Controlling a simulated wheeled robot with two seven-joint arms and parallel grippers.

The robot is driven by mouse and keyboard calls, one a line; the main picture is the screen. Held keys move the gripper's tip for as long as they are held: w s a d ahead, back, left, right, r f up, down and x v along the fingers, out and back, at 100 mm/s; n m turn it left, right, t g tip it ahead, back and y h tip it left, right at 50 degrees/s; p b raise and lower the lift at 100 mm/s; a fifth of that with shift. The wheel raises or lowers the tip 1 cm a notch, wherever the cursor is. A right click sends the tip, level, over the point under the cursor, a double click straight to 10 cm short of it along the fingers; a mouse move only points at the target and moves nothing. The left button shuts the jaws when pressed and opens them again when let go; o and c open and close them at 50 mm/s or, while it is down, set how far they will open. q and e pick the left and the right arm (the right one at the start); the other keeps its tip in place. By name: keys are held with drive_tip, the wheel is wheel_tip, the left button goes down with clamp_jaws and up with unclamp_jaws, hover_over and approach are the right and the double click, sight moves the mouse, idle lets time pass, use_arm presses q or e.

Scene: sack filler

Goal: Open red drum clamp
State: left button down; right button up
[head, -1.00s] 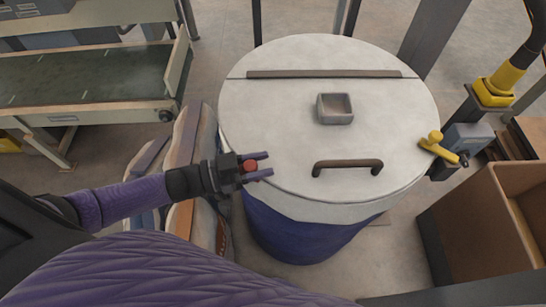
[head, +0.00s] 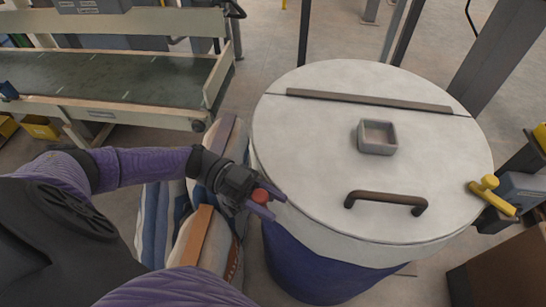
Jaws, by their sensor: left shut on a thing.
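The drum (head: 318,265) is blue with a pale round lid (head: 310,150), at the right of the head view. A small red clamp piece (head: 261,196) shows at the left edge of the drum, just below the lid rim. My left gripper (head: 269,205) reaches in from the left and is shut on this red clamp, its purple fingers pointing down and right. The rest of the clamp is hidden by the gripper. My right gripper is out of view.
The lid carries a brown handle (head: 386,201), a small grey square cup (head: 377,137) and a hinge strip. A yellow lever (head: 492,196) stands at the lid's right. Striped sacks (head: 190,225) lie under my left arm. A conveyor (head: 110,80) is at the back left.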

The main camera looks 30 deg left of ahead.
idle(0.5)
use_arm(q)
drive_tip(key=shift+c, duration=1.5)
unclamp_jaws()
drive_tip(key=shift+a, duration=0.1)
drive_tip(key=a+b, duration=0.3)
drive_tip(key=a, duration=0.7)
drive_tip(key=shift+s, duration=0.1)
